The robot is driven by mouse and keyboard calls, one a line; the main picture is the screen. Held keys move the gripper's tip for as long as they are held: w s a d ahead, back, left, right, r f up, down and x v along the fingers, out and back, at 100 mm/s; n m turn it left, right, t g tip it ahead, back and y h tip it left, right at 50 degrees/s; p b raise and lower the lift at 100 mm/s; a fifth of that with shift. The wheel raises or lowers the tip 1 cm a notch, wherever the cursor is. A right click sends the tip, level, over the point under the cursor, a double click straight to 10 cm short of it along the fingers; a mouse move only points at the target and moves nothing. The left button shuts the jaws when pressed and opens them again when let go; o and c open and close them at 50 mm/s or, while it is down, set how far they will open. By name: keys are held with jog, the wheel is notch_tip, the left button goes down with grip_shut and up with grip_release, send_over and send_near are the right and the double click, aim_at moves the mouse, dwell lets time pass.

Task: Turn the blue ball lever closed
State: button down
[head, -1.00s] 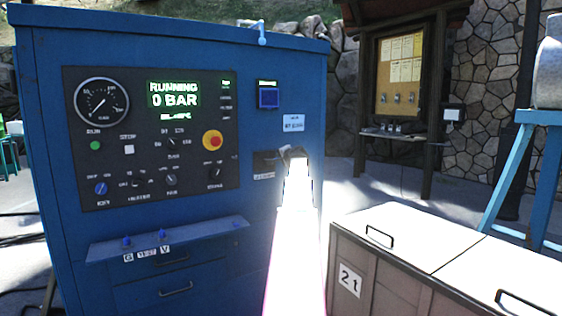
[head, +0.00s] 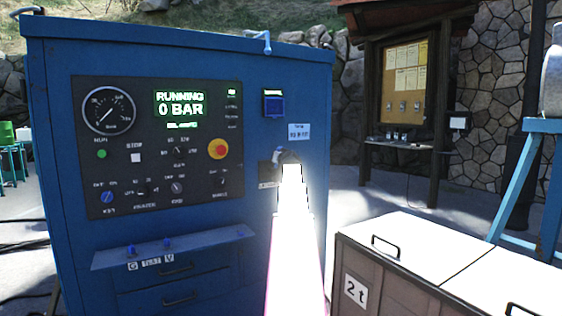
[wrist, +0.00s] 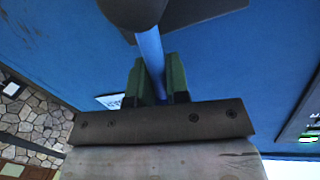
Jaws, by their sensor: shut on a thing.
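The blue lever (wrist: 151,50) runs up between the green pads of my gripper (wrist: 158,75) in the wrist view, from the jaws to a dark rounded part at the top. The jaws are shut on it. In the head view my gripper (head: 289,158) is at the front of the blue cabinet (head: 300,95), just below a small white label. A pale bluish piece (head: 277,155) shows beside the gripper's left edge. My bright, overexposed arm hides most of the lever there, so its exact angle cannot be told.
The cabinet's control panel (head: 160,145) reads RUNNING, 0 BAR. A small shelf (head: 215,238) with blue pegs juts out below it. A white-topped box (head: 400,240) marked 2t stands close on the right. A light-blue stand (head: 512,190) is behind it. Paved ground lies between.

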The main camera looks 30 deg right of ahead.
jog(key=shift+w+a+r+n+t+h, duration=0.2)
jog(key=shift+a+r+n, duration=0.2)
jog(key=shift+n, duration=0.35)
jog(key=shift+w+a+r+n+t+h, duration=0.1)
jog(key=shift+a+r+n+t+h, duration=0.15)
jog(key=shift+r+n, duration=0.35)
jog(key=shift+a+f, duration=0.1)
jog(key=shift+f, duration=0.05)
jog(key=c, duration=1.1)
grip_release()
jog(key=shift+a, duration=0.1)
jog(key=shift+a+f+y, duration=0.1)
jog(key=shift+f+y, duration=0.05)
jog(key=shift+y, duration=0.1)
jog(key=shift+s+f, duration=0.1)
jog(key=shift+s, duration=0.05)
jog(key=shift+s+a, duration=0.15)
jog(key=shift+s, duration=0.2)
jog(key=v, duration=1)
